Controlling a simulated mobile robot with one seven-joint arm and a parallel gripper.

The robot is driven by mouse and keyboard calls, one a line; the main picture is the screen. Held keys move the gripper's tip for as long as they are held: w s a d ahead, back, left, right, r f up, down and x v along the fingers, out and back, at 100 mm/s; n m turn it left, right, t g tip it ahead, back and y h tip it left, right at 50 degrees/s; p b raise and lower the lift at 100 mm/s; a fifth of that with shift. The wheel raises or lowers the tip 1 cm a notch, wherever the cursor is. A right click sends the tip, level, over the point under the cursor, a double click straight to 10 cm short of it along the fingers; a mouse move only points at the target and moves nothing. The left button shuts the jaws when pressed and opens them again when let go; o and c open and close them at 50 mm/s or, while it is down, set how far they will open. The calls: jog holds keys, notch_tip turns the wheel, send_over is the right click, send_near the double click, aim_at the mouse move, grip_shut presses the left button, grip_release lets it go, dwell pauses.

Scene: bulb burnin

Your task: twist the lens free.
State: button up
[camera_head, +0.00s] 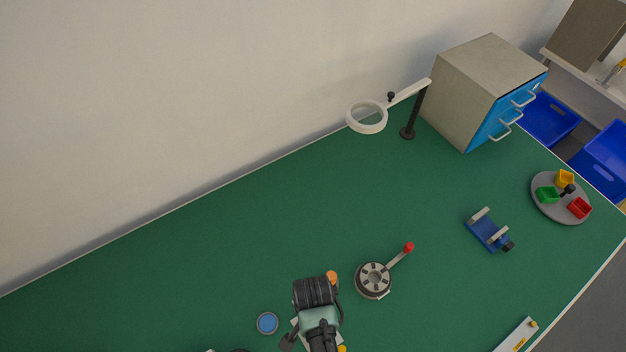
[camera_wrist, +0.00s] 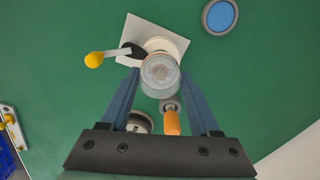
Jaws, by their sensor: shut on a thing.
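The lens (camera_wrist: 160,78) is a clear, cup-shaped cover in the middle of the wrist view. It sits over a pale round fixture on a white square plate (camera_wrist: 172,44). My gripper (camera_wrist: 160,82) is shut on the lens, one blue-grey finger on each side. In the head view my wrist hides the lens and most of the fixture; only a corner of the plate and the dark lever (camera_head: 287,342) show.
A blue round dish (camera_head: 267,323) lies close to the fixture. A round clamp with a red-knobbed lever (camera_head: 374,280) stands to the right. A magnifier lamp (camera_head: 367,117) and grey cabinet (camera_head: 465,90) are at the back. The left green bench is clear.

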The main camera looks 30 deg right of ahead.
jog(key=o, duration=1.4)
jog(key=shift+c, duration=0.2)
notch_tip(320, 180, up, 13)
jog(key=b, duration=0.1)
